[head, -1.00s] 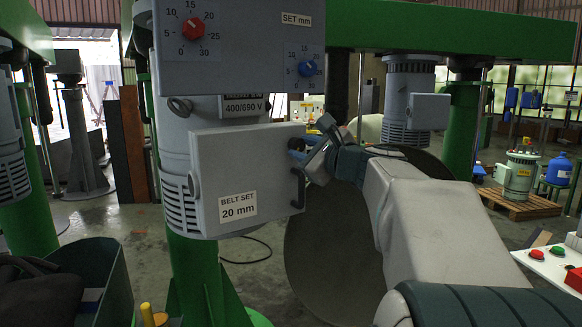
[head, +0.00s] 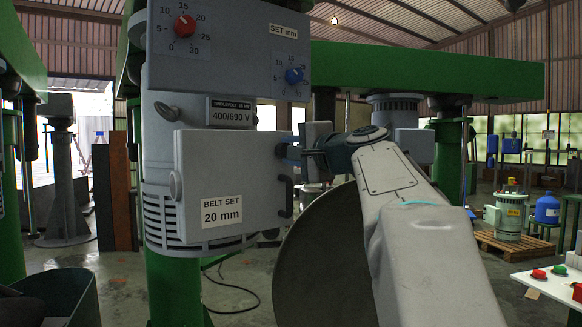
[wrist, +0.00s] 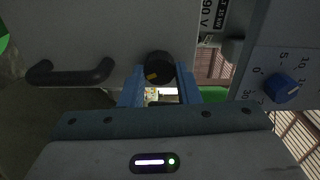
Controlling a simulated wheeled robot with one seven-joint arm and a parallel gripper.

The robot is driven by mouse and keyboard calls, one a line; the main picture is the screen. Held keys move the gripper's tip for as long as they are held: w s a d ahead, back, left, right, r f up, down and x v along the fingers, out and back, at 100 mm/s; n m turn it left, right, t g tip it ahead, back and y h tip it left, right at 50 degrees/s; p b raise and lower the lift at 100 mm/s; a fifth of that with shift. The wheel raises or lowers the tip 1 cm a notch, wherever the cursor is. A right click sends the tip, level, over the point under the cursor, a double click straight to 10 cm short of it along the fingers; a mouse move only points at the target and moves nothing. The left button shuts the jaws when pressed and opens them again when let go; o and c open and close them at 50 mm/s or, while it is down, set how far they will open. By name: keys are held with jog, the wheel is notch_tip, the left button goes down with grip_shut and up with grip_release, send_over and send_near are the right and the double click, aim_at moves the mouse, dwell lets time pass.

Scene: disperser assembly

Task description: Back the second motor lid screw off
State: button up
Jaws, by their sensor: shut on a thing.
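The motor lid (head: 230,165) is a grey box cover on the motor, with a "BELT SET 20 mm" label and a dark handle (head: 284,196) at its right edge. My gripper (head: 288,150) reaches the lid's upper right edge from the right. In the wrist view, a black round screw knob (wrist: 158,66) with an orange mark sits between the blue fingertips of my gripper (wrist: 158,80), which are shut on it. The knob is mostly hidden in the head view. The lid handle also shows in the wrist view (wrist: 70,72), left of the fingers. A grey knob (head: 175,186) is at the lid's left edge.
A control panel (head: 230,45) with a red dial (head: 185,26) and a blue dial (head: 294,75) overhangs the lid. A large dark disc (head: 325,255) stands below my arm. A green bin (head: 70,290) is at the lower left.

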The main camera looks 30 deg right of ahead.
jog(key=n+b, duration=0.4)
jog(key=n, duration=0.2)
dwell(0.6)
jog(key=o, duration=1)
jog(key=shift+c, duration=0.2)
jog(key=s+d, duration=0.2)
jog(key=s, duration=1.1)
jog(key=shift+s, duration=0.3)
